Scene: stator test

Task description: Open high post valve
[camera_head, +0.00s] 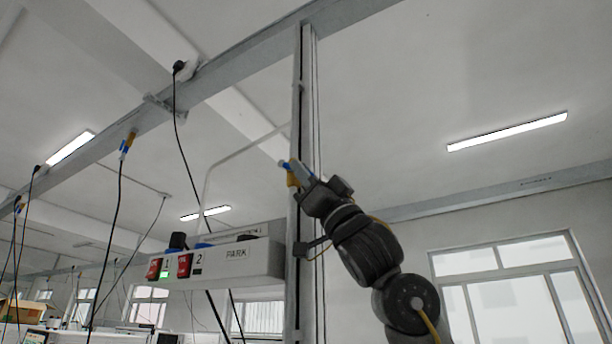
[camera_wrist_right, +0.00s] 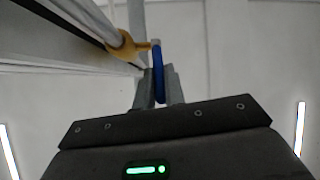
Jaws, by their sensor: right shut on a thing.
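The high post valve has a brass-yellow body (camera_wrist_right: 125,46) and a blue handle (camera_wrist_right: 158,62), and sits on the upright post (camera_head: 301,120). In the head view its yellow body (camera_head: 292,180) shows at the post, right by my right gripper (camera_head: 297,174). In the right wrist view my right gripper (camera_wrist_right: 159,88) has its two fingers on either side of the blue handle and is shut on it. The handle stands upright in that view, beside the brass body. My left gripper is in neither view.
A grey panel box (camera_head: 236,262) with red switches and a PARK label is fixed left of the post. Black cables (camera_head: 118,200) hang from the overhead beam (camera_head: 200,85) at the left. Windows (camera_head: 515,290) are at the right. Open air lies right of the post, around my right arm.

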